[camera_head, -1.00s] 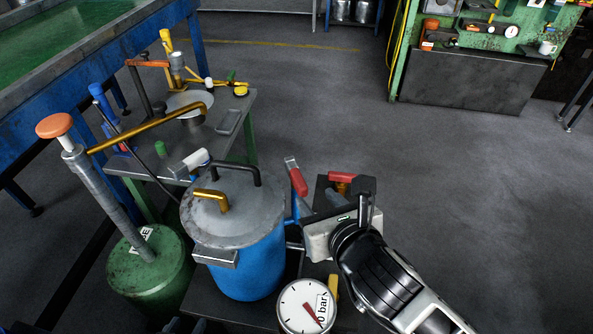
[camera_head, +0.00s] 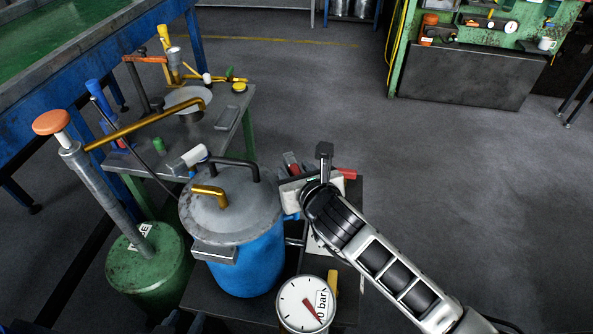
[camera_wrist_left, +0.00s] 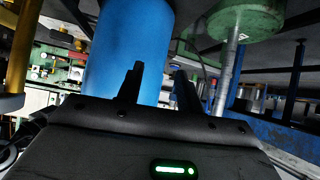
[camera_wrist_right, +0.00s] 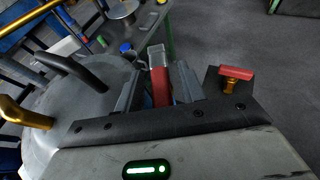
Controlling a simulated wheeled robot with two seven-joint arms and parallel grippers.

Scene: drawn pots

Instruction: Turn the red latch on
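The red latch (camera_wrist_right: 160,82) is a red lever with a grey metal end, standing upright beside the pot lid in the right wrist view. In the head view only a small part of the latch (camera_head: 290,160) shows behind my right gripper (camera_head: 302,186). In the right wrist view the gripper's fingers (camera_wrist_right: 158,90) stand apart on either side of the lever; whether they touch it I cannot tell. The blue pot (camera_head: 250,262) has a grey lid (camera_head: 235,215). My left gripper (camera_wrist_left: 158,88) is open and empty, facing the blue pot in the left wrist view.
A red-handled brass valve (camera_wrist_right: 236,75) stands right of the latch. A pressure gauge (camera_head: 305,303) is in front. A green pump (camera_head: 150,272) with a long brass lever (camera_head: 145,125) stands left. A grey side table (camera_head: 225,118) is behind. Floor at right is clear.

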